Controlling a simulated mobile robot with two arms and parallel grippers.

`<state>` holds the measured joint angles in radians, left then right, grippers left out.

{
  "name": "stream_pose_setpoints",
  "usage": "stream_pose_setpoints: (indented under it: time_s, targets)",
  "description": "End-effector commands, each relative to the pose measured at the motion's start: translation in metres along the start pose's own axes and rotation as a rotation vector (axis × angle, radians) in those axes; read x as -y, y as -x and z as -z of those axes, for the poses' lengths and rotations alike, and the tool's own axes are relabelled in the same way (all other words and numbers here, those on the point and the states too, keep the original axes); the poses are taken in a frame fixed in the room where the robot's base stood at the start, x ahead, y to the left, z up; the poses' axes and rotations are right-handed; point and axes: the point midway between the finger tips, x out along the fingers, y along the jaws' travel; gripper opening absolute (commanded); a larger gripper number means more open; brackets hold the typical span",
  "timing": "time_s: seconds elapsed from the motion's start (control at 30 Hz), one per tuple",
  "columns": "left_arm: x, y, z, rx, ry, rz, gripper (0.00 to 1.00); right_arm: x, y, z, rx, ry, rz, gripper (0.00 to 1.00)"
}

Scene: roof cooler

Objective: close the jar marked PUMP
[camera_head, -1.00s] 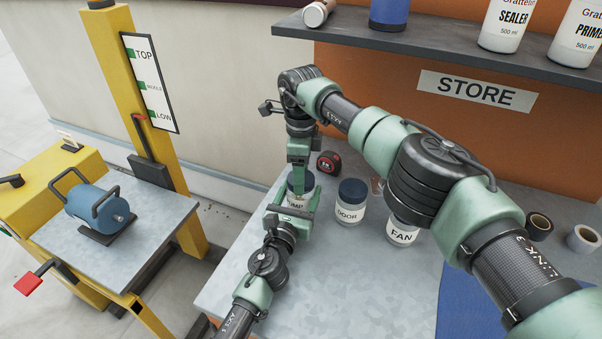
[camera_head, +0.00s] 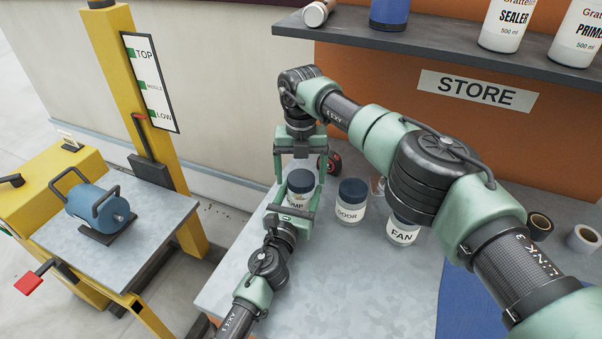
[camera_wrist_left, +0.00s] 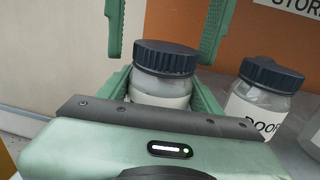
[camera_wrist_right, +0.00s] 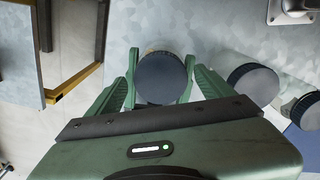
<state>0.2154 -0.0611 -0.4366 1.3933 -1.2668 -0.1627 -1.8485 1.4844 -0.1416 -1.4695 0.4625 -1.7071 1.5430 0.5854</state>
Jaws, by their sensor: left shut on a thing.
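The PUMP jar (camera_head: 297,197) stands upright on the bench with its dark blue lid (camera_head: 300,181) level on top. In the left wrist view the lid (camera_wrist_left: 165,57) sits on the jar's neck; I cannot tell how tight it is. My left gripper (camera_head: 291,202) is shut on the jar's body, low down. My right gripper (camera_head: 300,178) points down from above, its fingers spread wide on either side of the lid and apart from it. The right wrist view shows the lid (camera_wrist_right: 161,78) from above, between the fingers.
The DOOR jar (camera_head: 350,204) stands just right of the PUMP jar, and the FAN jar (camera_head: 401,232) further right, partly behind my right arm. A tape measure (camera_head: 333,163) lies behind. The bench (camera_head: 330,290) is clear in front. A shelf (camera_head: 430,52) with bottles hangs above.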

Motion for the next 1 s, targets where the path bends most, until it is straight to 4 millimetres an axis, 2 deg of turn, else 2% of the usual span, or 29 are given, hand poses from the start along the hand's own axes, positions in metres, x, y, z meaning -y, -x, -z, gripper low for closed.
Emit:
stream_pose_setpoints:
  time_s: [0.33,0.67,1.0]
  targets:
    - [0.0,0.0,0.0,0.0,0.0,0.001,0.0,0.001,0.004,0.0,0.001,0.001,0.001,0.81]
    - [0.0,0.0,0.001,-0.001,0.0,0.001,0.0,0.001,0.043,-0.001,0.001,0.0,0.0,0.81]
    - [0.0,0.0,0.0,0.0,0.0,0.0,0.0,0.001,0.045,0.0,-0.001,0.01,0.001,0.79]
